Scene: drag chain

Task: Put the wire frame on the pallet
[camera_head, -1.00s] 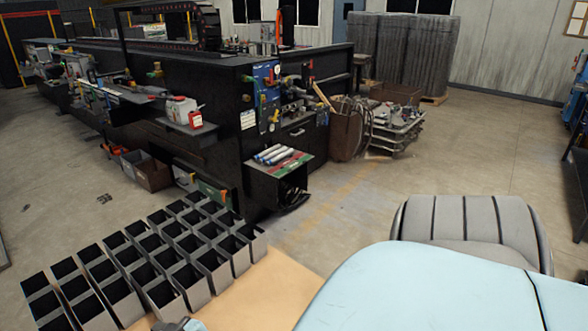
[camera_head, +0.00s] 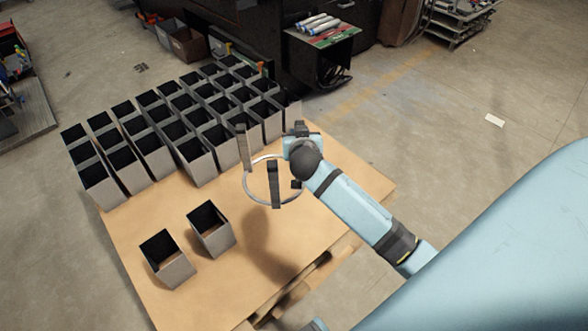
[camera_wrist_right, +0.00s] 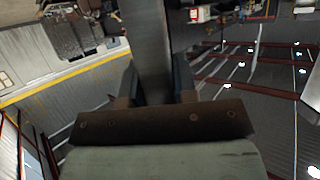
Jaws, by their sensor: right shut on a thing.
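The wire frame (camera_head: 248,172) is a pale ring with several upright dark grey flat bars. It hangs in the air over the pallet (camera_head: 300,225), and a shadow lies on the board below it. My right gripper (camera_head: 297,150) holds the frame at its far right side. In the right wrist view, a grey flat bar (camera_wrist_right: 148,40) stands between the two fingers of the right gripper (camera_wrist_right: 155,88), which are shut on it. The pallet has a flat tan top, with part of its wooden underside showing at the near edge. My left gripper is not in view.
Rows of open-topped grey boxes (camera_head: 198,165) fill the far and left part of the pallet. Two separate boxes (camera_head: 212,230) (camera_head: 168,260) stand nearer. The pallet's middle and right are bare. A dark machine with a shelf (camera_head: 325,40) stands behind.

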